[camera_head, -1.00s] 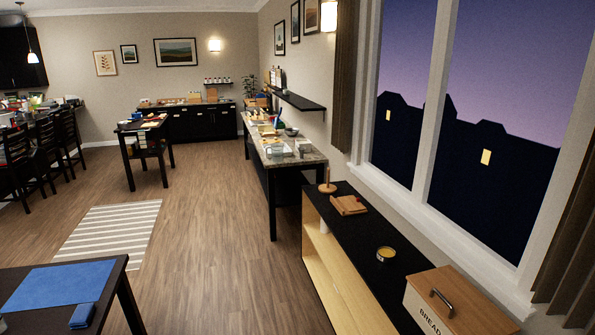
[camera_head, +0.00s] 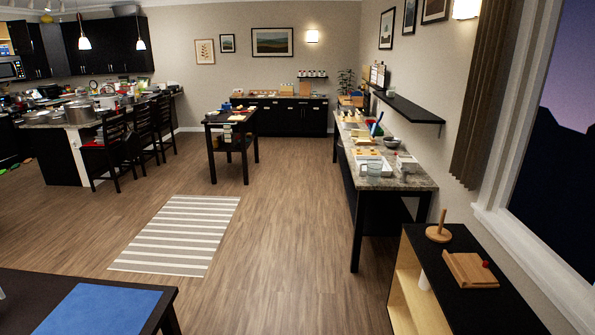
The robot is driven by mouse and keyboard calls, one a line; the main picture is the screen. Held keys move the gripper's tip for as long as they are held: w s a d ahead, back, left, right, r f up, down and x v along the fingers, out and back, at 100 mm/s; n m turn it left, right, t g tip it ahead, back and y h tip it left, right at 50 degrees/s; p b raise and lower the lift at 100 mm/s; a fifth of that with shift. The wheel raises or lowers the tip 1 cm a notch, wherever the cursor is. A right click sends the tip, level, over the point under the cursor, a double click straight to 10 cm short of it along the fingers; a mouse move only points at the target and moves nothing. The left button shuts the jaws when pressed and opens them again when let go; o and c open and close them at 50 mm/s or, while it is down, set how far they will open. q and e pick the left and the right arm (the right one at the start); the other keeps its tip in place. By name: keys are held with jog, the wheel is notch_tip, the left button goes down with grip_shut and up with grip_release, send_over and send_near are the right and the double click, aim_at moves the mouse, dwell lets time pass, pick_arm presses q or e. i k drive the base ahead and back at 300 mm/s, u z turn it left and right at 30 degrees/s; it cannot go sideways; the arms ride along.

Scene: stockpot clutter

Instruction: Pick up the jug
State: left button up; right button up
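I cannot make out a jug for certain. Several pots (camera_head: 105,101) and other small items crowd the kitchen counter at the far left, too small to tell apart. Neither of my grippers is in view.
A dark table with a blue mat (camera_head: 98,310) is at the front left. A low black-topped shelf (camera_head: 460,295) with a wooden paper-towel stand (camera_head: 439,232) is at the front right. The wooden floor (camera_head: 275,220) and striped rug (camera_head: 180,235) between are clear.

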aim_at(374, 166)
jog(key=u, duration=0.15)
jog(key=i, duration=1.95)
jog(key=z, duration=0.65)
jog(key=i, duration=1.95)
jog(key=z, duration=0.85)
